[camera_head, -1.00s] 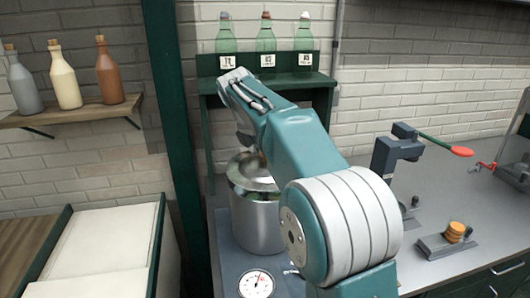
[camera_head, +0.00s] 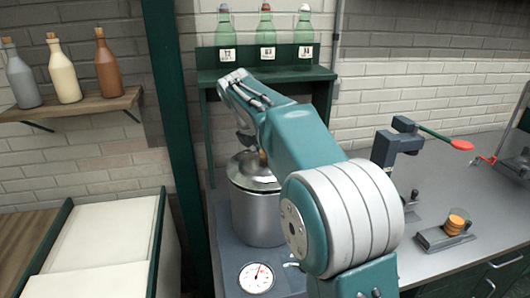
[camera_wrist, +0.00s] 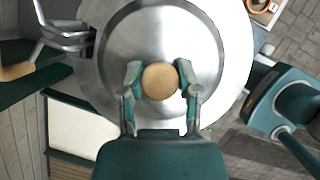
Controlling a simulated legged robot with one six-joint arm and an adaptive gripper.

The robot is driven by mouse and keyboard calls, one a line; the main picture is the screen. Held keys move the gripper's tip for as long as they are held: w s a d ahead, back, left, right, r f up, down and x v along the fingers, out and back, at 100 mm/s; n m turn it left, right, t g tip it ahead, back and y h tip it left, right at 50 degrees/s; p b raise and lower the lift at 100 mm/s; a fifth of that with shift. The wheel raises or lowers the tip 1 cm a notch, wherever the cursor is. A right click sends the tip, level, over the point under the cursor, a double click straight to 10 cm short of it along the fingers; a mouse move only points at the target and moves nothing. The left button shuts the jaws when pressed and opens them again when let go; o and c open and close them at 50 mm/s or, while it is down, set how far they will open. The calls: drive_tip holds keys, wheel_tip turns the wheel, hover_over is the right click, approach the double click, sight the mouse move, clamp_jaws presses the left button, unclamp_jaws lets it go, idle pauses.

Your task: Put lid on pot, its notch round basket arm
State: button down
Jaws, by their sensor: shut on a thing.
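The steel lid (camera_wrist: 135,45) fills the upper middle of the wrist view, its round wooden knob (camera_wrist: 160,81) between my fingers. My gripper (camera_wrist: 161,85) is shut on this knob. In the head view the lid (camera_head: 250,173) is at the top of the steel pot (camera_head: 258,215); I cannot tell whether it is fully seated. Metal bars (camera_wrist: 62,38), apparently the basket arm, meet the lid's left edge in the wrist view. A wooden handle piece (camera_wrist: 16,71) lies left of them.
A dial scale (camera_head: 256,277) is in front of the pot. A green shelf (camera_head: 275,73) with several bottles stands behind. A dark stand (camera_head: 397,145) with a red-ended lever and a small holder with orange discs (camera_head: 455,224) are on the counter to the right.

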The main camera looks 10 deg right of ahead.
drive_tip(key=shift+f, duration=0.15)
drive_tip(key=shift+f, duration=0.2)
idle(0.3)
drive_tip(key=shift+c, duration=1.2)
unclamp_jaws()
